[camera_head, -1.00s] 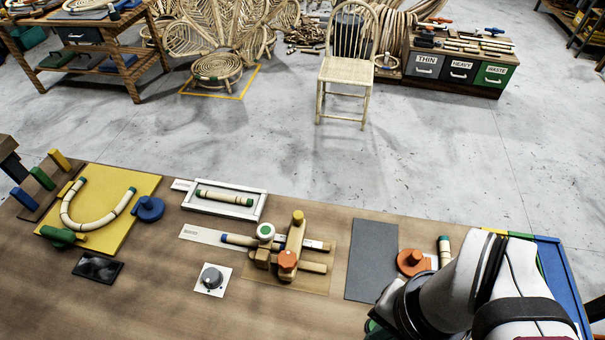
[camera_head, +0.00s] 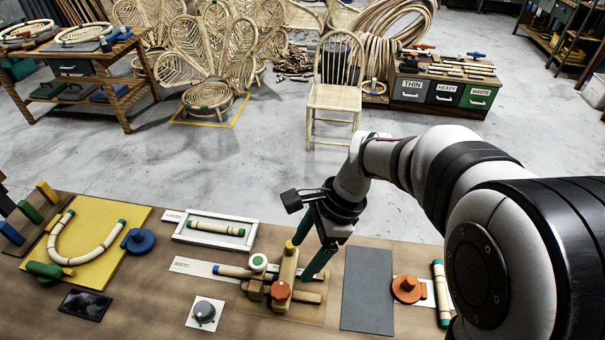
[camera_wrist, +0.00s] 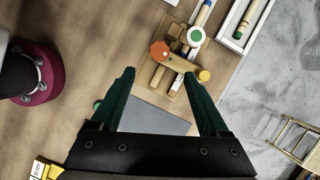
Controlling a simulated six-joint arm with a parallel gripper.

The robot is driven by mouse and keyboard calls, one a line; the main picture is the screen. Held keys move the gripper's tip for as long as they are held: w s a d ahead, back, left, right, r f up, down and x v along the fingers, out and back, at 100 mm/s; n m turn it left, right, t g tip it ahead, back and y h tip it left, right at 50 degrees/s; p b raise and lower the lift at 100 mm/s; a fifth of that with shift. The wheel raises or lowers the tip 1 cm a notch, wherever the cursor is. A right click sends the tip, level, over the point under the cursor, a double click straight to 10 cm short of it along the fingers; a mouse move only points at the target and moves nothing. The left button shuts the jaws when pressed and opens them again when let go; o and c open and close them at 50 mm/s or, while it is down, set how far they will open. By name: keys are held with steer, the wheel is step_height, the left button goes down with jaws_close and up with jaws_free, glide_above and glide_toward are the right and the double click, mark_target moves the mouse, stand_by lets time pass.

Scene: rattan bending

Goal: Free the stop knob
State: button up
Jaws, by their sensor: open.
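A wooden fixture (camera_head: 288,270) stands on the table below and left of my gripper (camera_head: 310,247). It carries an orange knob (camera_head: 281,291), a white knob with a green centre (camera_head: 258,262) and a yellow-capped wooden bar. Which knob is the stop knob I cannot tell. A blue-ended rattan rod (camera_head: 233,271) lies at the fixture. My gripper's green fingers are open, with nothing seen between them. In the wrist view the orange knob (camera_wrist: 159,50) and the white knob (camera_wrist: 195,36) lie beyond the fingertips (camera_wrist: 159,74).
A grey dial (camera_head: 204,312), a dark plate and a grey mat (camera_head: 367,290) lie nearby. An orange disc knob (camera_head: 408,289) and an upright-lying rod are at right. A yellow board (camera_head: 92,255) with a bent rod and a blue knob (camera_head: 138,240) are at left.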

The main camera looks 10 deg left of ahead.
mark_target(281, 289)
steer(key=x, duration=1.2)
steer(key=shift+f, duration=0.1)
jaws_close()
